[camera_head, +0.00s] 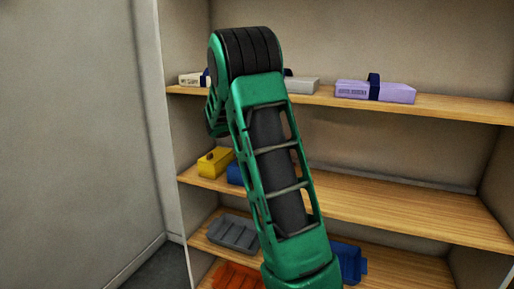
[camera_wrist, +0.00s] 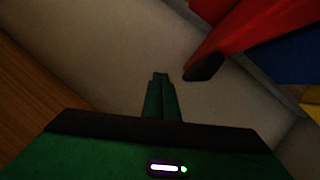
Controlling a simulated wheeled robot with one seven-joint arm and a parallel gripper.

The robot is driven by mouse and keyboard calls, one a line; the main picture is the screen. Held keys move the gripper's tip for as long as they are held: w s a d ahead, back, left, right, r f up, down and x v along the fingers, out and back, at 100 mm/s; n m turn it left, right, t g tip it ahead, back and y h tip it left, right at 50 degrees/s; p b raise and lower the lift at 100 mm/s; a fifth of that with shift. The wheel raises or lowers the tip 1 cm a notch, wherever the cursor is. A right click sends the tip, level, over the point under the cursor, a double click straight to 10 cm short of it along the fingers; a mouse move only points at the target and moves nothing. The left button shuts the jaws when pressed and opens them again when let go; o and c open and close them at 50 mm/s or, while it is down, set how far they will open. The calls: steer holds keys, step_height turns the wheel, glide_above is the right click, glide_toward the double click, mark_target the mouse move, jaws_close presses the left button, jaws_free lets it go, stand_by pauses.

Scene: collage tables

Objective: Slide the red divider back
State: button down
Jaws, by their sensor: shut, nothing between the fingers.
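In the wrist view a long red piece (camera_wrist: 250,25) with a dark end comes in from the upper right; it looks like the red divider, though only part of it shows. My gripper (camera_wrist: 160,78) is shut and empty. Its green fingertips lie just left of the dark end, with a small gap in the picture; I cannot tell the depth between them. In the head view my arm blocks the middle, and my gripper is out of sight. The divider cannot be made out for certain there.
A wooden shelf unit (camera_head: 420,208) holds a purple box (camera_head: 375,92), a yellow box (camera_head: 215,162), a grey tray (camera_head: 233,233), a red-orange item (camera_head: 236,277) and a blue item (camera_head: 349,262). The middle shelf's right side is clear. A wall stands at left.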

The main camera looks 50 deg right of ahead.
steer(key=w+a+f+n, duration=0.1)
steer(key=w+a+n, duration=0.1)
steer(key=a, duration=0.1)
steer(key=w+a+f+n+h, duration=0.1)
steer(key=w+a+f+n, duration=0.1)
steer(key=a, duration=0.2)
steer(key=w+a+f+n+h, duration=0.1)
steer(key=w+a+n, duration=0.1)
steer(key=a, duration=0.1)
steer(key=shift+w+a+f+n, duration=0.15)
steer(key=shift+f+n, duration=0.15)
steer(key=shift+f, duration=0.1)
steer(key=a+n, duration=0.1)
steer(key=a, duration=0.1)
steer(key=a+n+h, duration=0.1)
steer(key=a+n, duration=0.1)
steer(key=a, duration=0.1)
steer(key=a+n, duration=0.2)
steer(key=shift+s+a+f+t+h, duration=0.25)
steer(key=shift+s+f+t+h, duration=0.05)
steer(key=shift+f+t+h, duration=0.1)
steer(key=d, duration=0.6)
steer(key=w+d, duration=0.1)
steer(key=d, duration=0.3)
steer(key=shift+s+d, duration=0.3)
steer(key=shift+s, duration=0.55)
steer(key=shift+s+d, duration=0.3)
steer(key=shift+s, duration=0.5)
